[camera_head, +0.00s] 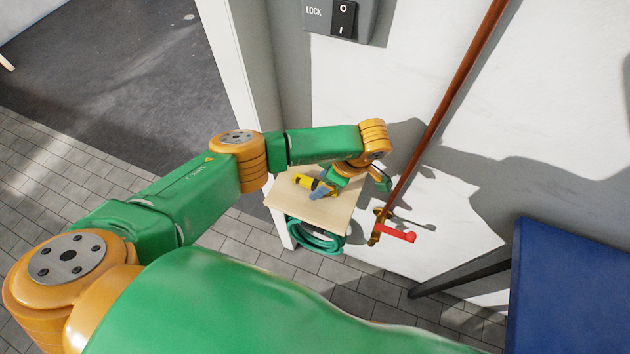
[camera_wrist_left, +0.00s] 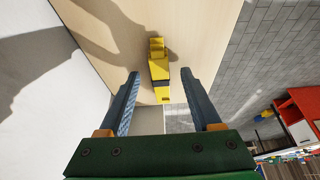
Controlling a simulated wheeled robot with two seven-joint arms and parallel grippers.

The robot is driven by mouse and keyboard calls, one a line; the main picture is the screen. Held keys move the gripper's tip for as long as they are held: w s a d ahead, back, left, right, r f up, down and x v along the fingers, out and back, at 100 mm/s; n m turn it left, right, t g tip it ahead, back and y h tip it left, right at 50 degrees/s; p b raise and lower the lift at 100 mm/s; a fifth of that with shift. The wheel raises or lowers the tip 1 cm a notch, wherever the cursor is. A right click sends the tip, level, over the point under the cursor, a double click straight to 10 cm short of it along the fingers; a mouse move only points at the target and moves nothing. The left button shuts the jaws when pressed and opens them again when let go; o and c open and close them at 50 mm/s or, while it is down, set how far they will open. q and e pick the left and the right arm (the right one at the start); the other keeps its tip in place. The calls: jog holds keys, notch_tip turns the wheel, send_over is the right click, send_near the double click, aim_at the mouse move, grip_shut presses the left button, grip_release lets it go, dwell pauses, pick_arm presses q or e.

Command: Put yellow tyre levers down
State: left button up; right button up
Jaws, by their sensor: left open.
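The yellow tyre levers (camera_head: 308,182) lie on a small light wooden shelf (camera_head: 334,218) by the wall in the head view. In the left wrist view the levers (camera_wrist_left: 158,68) show as a bundled yellow piece with a dark band, on the pale wood near its edge. My left gripper (camera_head: 322,191) is just beside them. In the left wrist view its two blue-grey fingers (camera_wrist_left: 162,78) are spread, one on each side of the levers, with gaps between. My right gripper is not in view.
A coiled green hose (camera_head: 316,236) hangs below the shelf. A copper pipe (camera_head: 440,110) with a red-handled tap (camera_head: 398,234) runs down the wall to the right. A blue panel (camera_head: 568,290) stands at the lower right. Free wood lies around the levers.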

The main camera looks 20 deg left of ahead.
aim_at(313, 183)
pick_arm(q)
grip_shut()
notch_tip(313, 183, up, 4)
jog(key=shift+s+f, duration=0.1)
jog(key=shift+f, duration=0.1)
jog(key=s+r+p, duration=0.1)
jog(key=s+r, duration=0.8)
jog(key=s, duration=0.5)
jog(key=w+a+r+m+t+h, duration=0.1)
jog(key=w+a+r+m+t, duration=0.1)
jog(key=r+m, duration=0.5)
jog(key=w+a+r+m+t+h, duration=0.2)
jog(key=w+r+m, duration=0.2)
jog(key=r+m, duration=0.3)
jog(key=shift+w+a, duration=0.15)
jog(key=shift+a, duration=0.05)
